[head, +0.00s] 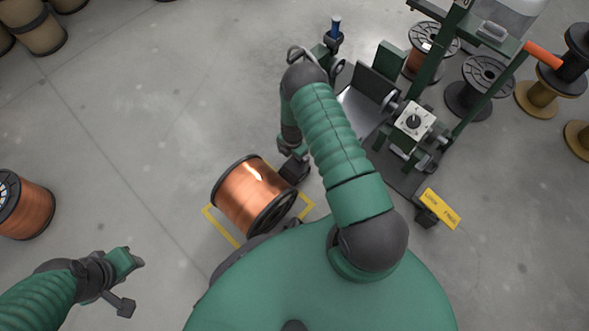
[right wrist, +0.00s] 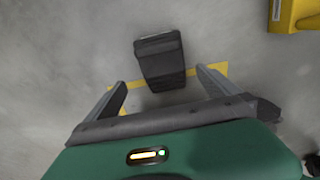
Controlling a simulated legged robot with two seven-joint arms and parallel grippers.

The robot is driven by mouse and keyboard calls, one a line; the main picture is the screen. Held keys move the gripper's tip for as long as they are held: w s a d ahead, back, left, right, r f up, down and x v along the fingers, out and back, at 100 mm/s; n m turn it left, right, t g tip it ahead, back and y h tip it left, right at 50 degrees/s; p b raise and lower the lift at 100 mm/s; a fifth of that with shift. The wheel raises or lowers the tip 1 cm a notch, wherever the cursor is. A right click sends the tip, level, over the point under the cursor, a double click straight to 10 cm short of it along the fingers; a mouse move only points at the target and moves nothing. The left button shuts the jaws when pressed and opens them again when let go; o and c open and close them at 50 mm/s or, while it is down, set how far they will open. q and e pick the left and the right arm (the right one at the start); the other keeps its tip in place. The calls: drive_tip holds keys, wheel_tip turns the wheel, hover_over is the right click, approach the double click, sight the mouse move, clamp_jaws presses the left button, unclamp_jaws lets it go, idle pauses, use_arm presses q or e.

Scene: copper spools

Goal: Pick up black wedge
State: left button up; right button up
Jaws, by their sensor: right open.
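The black wedge (right wrist: 160,55) shows in the right wrist view as a dark ridged block on the grey floor beside yellow floor tape. My right gripper (right wrist: 161,77) is open, its two fingers spread to either side of the wedge's near end, with gaps between them and it. In the head view the right gripper (head: 290,156) hangs just right of a copper spool (head: 250,193); a dark block there is hard to tell apart from its fingers. My left gripper (head: 131,283) is at the lower left, away from the wedge, with its fingers apart and nothing between them.
The copper spool lies on its side within yellow tape (head: 222,228). A green machine (head: 425,130) with a yellow sign (head: 440,208) stands to the right. Another copper spool (head: 28,208) is at the left edge. Black spools (head: 478,90) stand behind the machine.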

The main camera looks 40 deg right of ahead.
wheel_tip(320, 180, down, 5)
drive_tip(key=shift+a+r+b, duration=0.15)
drive_tip(key=shift+b, duration=0.8)
drive_tip(key=f+b, duration=0.4)
drive_tip(key=f, duration=0.1)
drive_tip(key=shift+s+d+f+b, duration=0.2)
drive_tip(key=shift+s+d+b, duration=0.05)
drive_tip(key=shift+b, duration=0.05)
drive_tip(key=shift+r, duration=0.2)
use_arm(q)
drive_tip(key=s+x, duration=0.1)
drive_tip(key=x, duration=0.6)
drive_tip(key=shift+s+a+f, duration=0.2)
drive_tip(key=shift+s+f, duration=0.1)
drive_tip(key=shift+f, duration=0.1)
use_arm(e)
drive_tip(key=c, duration=2)
